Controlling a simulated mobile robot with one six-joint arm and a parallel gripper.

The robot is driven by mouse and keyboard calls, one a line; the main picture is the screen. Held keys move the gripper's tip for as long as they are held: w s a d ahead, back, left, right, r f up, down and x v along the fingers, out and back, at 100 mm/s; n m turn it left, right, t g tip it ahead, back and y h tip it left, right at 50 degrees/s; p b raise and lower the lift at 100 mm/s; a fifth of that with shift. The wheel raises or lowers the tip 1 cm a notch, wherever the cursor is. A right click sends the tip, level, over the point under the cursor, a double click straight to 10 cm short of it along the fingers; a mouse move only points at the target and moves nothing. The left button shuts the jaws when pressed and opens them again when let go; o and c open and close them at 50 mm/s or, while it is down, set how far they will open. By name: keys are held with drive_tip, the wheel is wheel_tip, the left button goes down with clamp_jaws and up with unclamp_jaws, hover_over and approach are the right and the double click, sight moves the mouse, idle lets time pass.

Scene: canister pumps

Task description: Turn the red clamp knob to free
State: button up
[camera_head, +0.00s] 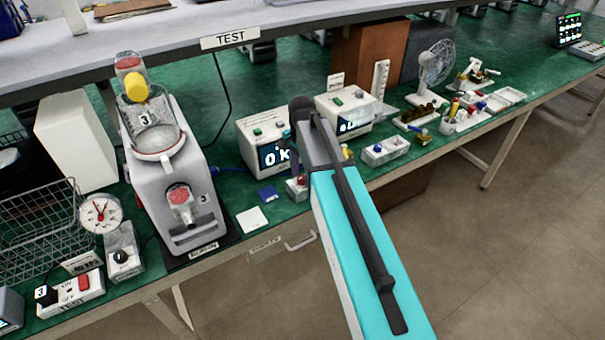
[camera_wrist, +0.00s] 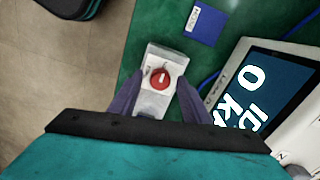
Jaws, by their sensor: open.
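The red clamp knob (camera_wrist: 160,78) is a round dial with a white pointer mark, on the top of a small pale box (camera_wrist: 156,102). In the wrist view the mark runs nearly straight up the picture. The lettering around the dial is too small to read. My gripper (camera_wrist: 158,82) is open, with one dark finger on each side of the box and knob. I cannot tell whether either finger touches it. In the head view the knob (camera_head: 301,181) shows at the left edge of my arm, which hides part of the box and my fingertips.
A display unit (camera_head: 262,140) reading "0" and more stands just behind the box. A blue card (camera_head: 268,195) and a white card (camera_head: 252,219) lie to the left. A grey canister pump (camera_head: 170,200) stands farther left. The table's front edge is close by.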

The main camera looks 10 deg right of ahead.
drive_tip(key=shift+f, duration=0.15)
drive_tip(key=c, duration=1)
drive_tip(key=shift+c, duration=0.2)
